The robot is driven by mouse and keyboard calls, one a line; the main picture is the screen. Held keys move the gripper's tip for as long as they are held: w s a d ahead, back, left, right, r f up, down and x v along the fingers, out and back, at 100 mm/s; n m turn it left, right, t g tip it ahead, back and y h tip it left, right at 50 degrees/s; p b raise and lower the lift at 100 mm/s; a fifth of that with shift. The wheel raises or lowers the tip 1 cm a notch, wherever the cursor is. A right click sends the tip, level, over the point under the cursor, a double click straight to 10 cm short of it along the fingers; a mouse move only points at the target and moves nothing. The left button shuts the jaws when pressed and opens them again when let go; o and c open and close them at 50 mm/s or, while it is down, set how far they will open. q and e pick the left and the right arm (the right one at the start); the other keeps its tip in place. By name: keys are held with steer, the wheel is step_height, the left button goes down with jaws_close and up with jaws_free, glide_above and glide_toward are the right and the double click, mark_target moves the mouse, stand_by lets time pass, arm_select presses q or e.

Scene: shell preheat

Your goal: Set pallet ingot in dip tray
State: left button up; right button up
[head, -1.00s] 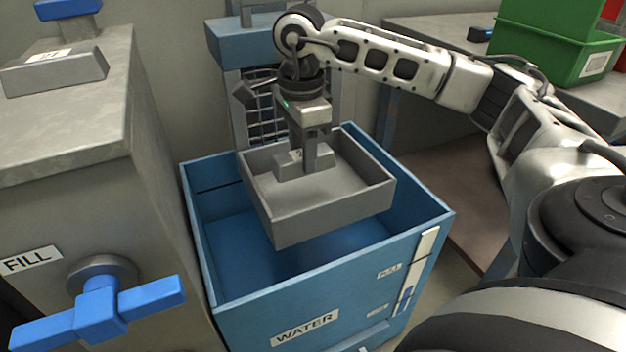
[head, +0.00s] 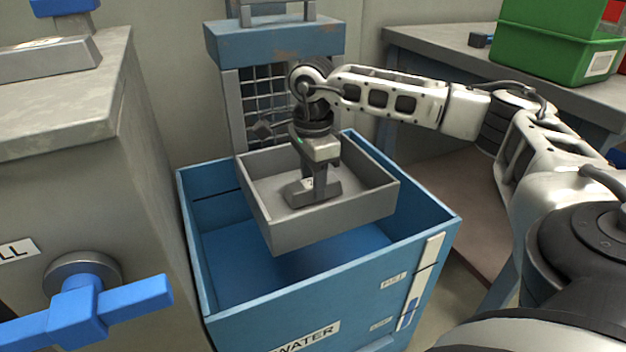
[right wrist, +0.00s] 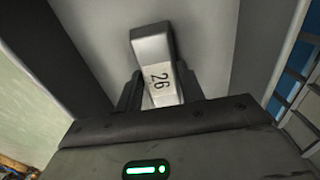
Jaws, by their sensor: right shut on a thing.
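The pallet ingot, a grey bar (head: 298,194) marked 26 in the right wrist view (right wrist: 158,72), is held in my right gripper (head: 319,182). The gripper is shut on the ingot's middle and points down inside the walls of the grey dip tray (head: 332,221). The ingot is low over the tray floor; I cannot tell whether it touches. The tray is otherwise empty and sits in the upper part of a blue tank (head: 425,270) labelled WATER. My left gripper is not in view.
A grey cabinet (head: 60,125) with a blue valve handle (head: 85,305) stands at left, another grey block (head: 45,60) on top. A blue frame with a grid (head: 270,45) rises behind the tank. Green bins (head: 550,50) stand on a bench at the right.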

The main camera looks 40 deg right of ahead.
mark_target(312, 182)
steer(key=shift+f, duration=0.15)
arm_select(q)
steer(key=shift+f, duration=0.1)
arm_select(e)
steer(key=o, duration=1.3)
steer(key=shift+c, duration=0.2)
steer(key=shift+r, duration=0.6)
arm_select(q)
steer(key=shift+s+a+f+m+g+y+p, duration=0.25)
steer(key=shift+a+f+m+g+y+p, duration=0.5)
steer(key=shift+p, duration=1.55)
arm_select(e)
step_height(312, 182, up, 11)
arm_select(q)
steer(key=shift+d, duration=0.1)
